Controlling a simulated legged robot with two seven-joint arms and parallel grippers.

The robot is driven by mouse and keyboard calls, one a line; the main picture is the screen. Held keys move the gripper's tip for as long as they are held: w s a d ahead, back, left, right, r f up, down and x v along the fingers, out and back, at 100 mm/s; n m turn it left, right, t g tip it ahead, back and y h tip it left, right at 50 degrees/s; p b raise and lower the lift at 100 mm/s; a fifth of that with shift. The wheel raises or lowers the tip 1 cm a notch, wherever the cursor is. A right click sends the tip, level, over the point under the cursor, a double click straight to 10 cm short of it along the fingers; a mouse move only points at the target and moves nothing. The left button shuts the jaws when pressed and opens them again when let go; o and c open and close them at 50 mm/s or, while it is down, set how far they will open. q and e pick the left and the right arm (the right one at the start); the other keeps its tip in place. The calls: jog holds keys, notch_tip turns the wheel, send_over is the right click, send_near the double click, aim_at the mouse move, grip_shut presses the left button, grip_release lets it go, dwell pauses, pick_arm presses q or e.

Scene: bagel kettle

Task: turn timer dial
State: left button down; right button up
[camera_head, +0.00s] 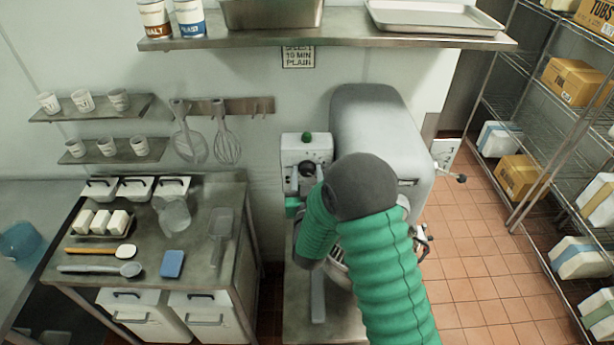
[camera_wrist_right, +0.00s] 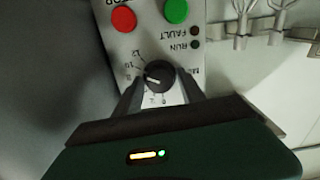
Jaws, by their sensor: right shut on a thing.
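The timer dial (camera_wrist_right: 157,72) is a round black knob with a white pointer line, on a pale control panel with numbers around it. My right gripper (camera_wrist_right: 158,80) has one dark finger on each side of the dial and is shut on it. In the head view the dial (camera_head: 307,169) shows small on the mixer's panel (camera_head: 305,147), partly covered by my right gripper and green arm. My left gripper is in neither view.
A red button (camera_wrist_right: 124,19) and a green button (camera_wrist_right: 176,10) sit above the dial, with RUN and FAULT lamps beside them. The large grey mixer (camera_head: 375,125) stands behind my arm. A worktable (camera_head: 200,255) with utensils is at left, wire shelves (camera_head: 540,110) at right.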

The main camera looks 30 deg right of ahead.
jog(key=o, duration=1.1)
jog(key=shift+o, duration=0.2)
jog(key=shift+s+a, duration=0.1)
jog(key=p+v, duration=0.7)
jog(key=v, duration=0.9)
jog(key=shift+s+p, duration=0.35)
jog(key=shift+a, duration=0.1)
